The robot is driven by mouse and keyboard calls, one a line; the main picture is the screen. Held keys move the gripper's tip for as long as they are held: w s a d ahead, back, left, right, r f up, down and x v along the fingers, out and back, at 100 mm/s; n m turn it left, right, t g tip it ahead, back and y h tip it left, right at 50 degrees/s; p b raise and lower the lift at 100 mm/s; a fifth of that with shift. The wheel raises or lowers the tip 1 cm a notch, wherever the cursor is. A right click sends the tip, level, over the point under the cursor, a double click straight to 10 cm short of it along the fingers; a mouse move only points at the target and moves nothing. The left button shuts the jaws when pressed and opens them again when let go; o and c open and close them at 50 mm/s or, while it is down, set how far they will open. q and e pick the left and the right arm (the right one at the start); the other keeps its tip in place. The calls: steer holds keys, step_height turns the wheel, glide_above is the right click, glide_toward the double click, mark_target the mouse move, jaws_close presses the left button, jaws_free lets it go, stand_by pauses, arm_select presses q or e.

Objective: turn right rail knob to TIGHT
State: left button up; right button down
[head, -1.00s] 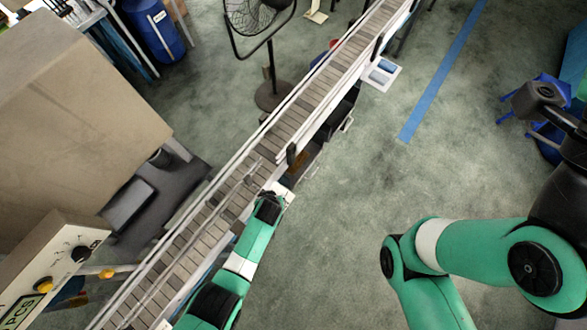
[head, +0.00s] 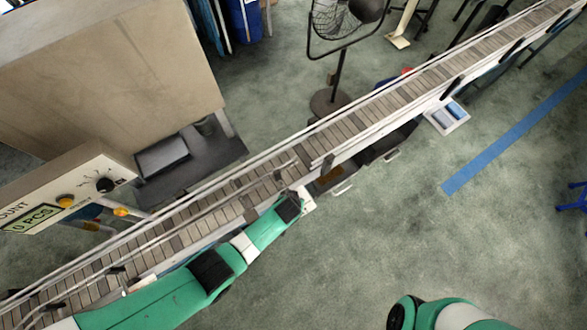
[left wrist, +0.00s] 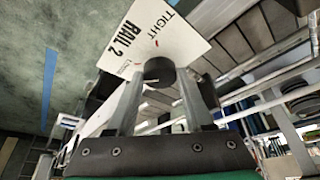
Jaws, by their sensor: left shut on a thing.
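The rail knob (left wrist: 158,70) is a dark round knob in front of a white plate (left wrist: 185,38) marked "TIGHT" and "RAIL 2" in the left wrist view. A small red mark shows on the plate just above the knob. My left gripper (left wrist: 160,84) is shut on the knob, with one finger on each side. In the head view my left gripper (head: 303,202) is at the conveyor's near side by a white plate, and the knob is hidden there. My right gripper is out of view; only part of my right arm shows at the bottom right.
The conveyor (head: 360,118) runs diagonally from lower left to upper right. A control box (head: 65,200) with a dial and yellow buttons stands at the left. A fan (head: 335,25) stands beyond the belt. A blue floor line (head: 510,135) crosses open floor on the right.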

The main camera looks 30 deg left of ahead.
arm_select(q)
jaws_close()
